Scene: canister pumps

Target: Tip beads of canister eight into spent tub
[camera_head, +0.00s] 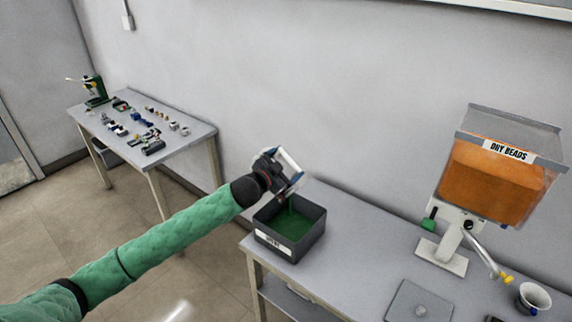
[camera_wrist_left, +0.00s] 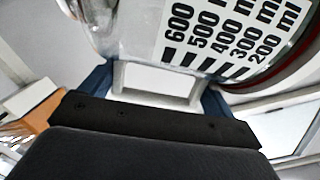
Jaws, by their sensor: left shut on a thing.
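The spent tub (camera_head: 311,226) is a dark open box with a white label on its front, at the near left end of the table. Green beads (camera_head: 288,225) lie inside it. My left gripper (camera_head: 282,170) is above the tub's back left part, shut on a clear canister (camera_head: 291,160). The canister is tilted, and a small green streak shows below it over the tub. In the left wrist view the canister (camera_wrist_left: 145,35) fills the top, with a white millilitre scale, between blue fingers. The number eight cannot be read. My right gripper is out of view.
A hopper of orange beads labelled DRY BEADS (camera_head: 508,151) stands on the right, with a lever and a white cup (camera_head: 533,297) below. A grey square plate (camera_head: 418,303) lies at the front. A second table (camera_head: 185,150) with small parts stands at back left.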

